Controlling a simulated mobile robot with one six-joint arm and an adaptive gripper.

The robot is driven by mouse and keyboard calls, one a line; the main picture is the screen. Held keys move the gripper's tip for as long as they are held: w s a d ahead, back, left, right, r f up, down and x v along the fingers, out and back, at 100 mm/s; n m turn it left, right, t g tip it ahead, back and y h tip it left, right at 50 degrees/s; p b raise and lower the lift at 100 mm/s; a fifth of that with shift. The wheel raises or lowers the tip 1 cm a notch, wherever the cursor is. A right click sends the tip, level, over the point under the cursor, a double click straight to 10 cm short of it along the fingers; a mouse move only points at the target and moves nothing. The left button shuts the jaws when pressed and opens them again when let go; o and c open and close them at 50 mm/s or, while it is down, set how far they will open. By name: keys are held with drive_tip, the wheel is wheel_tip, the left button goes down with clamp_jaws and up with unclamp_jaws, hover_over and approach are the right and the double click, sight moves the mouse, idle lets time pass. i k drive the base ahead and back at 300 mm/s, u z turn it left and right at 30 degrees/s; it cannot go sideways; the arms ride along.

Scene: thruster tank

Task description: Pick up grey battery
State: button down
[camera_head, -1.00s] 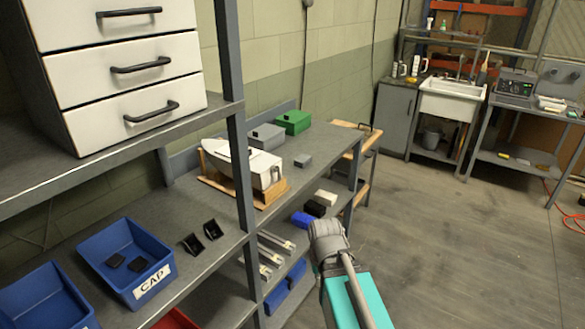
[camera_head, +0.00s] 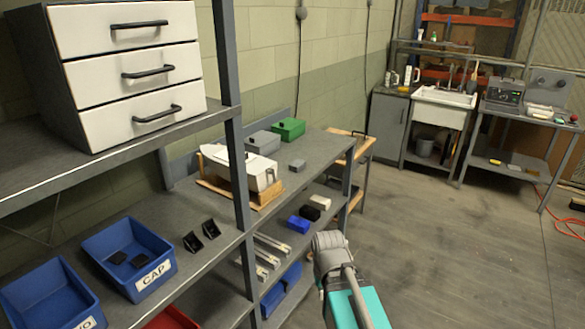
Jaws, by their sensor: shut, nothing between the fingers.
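A small grey block (camera_head: 298,165) lies on the grey bench top, right of a white boat model. A larger grey box (camera_head: 262,142) with a dark bit on top stands behind the boat, beside a similar green box (camera_head: 288,129). I cannot tell for sure which of the two grey things is the battery. Part of my arm, grey and teal, shows at the bottom centre, in front of the bench and apart from both. My gripper's fingers are not visible.
The boat model (camera_head: 253,171) sits on a wooden stand. A shelf post (camera_head: 237,160) and blue bins (camera_head: 148,290) are at left.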

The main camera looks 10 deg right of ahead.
sight(296, 166)
drive_tip(key=z, duration=0.05)
drive_tip(key=i, duration=1)
drive_tip(key=z, duration=2.45)
